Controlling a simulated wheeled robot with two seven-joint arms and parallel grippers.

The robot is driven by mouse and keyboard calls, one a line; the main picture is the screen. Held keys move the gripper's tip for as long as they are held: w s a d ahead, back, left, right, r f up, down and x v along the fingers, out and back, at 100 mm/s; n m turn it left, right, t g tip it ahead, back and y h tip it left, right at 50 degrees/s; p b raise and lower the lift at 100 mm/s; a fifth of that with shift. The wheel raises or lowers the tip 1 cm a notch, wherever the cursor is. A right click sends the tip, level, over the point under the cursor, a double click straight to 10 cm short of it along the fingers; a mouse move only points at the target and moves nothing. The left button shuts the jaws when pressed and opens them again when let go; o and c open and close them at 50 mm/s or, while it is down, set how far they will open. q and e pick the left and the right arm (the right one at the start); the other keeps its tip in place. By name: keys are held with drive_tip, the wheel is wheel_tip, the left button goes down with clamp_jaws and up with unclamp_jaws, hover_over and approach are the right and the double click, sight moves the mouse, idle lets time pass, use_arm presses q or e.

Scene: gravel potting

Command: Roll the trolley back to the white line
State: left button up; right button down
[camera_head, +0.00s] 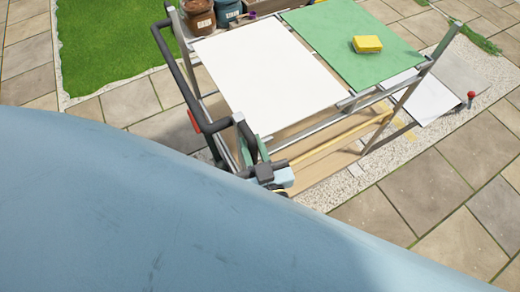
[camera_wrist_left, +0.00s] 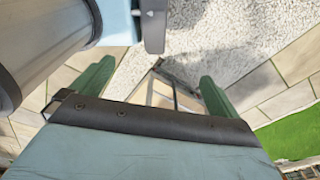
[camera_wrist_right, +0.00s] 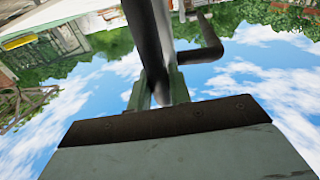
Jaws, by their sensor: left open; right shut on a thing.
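The trolley (camera_head: 208,105) has a metal frame, a white and green top, and a dark bent push handle (camera_head: 178,68) along its left side. My right gripper (camera_head: 252,152) is at the near end of that handle. In the right wrist view its green fingers (camera_wrist_right: 160,88) are shut around the dark bar. My left gripper (camera_wrist_left: 155,88) is open and empty in its wrist view, over stone and gravel; it does not show in the head view. A pale gravel strip (camera_head: 330,193) runs under and beside the trolley. I cannot make out a distinct white line.
A yellow sponge (camera_head: 367,43) lies on the green top. Pots (camera_head: 198,16) stand at the trolley's far left. A red-topped peg (camera_head: 471,97) stands right of the trolley. Paving (camera_head: 425,190) is open at lower right; grass (camera_head: 105,45) lies left. My blue body part covers the lower left.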

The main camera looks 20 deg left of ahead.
drive_tip(key=shift+s+a, duration=0.15)
drive_tip(key=shift+s, duration=0.15)
drive_tip(key=shift+f, duration=0.1)
drive_tip(key=c, duration=1.3)
unclamp_jaws()
drive_tip(key=b+v, duration=0.1)
drive_tip(key=v, duration=1.2)
drive_tip(key=shift+s, duration=0.1)
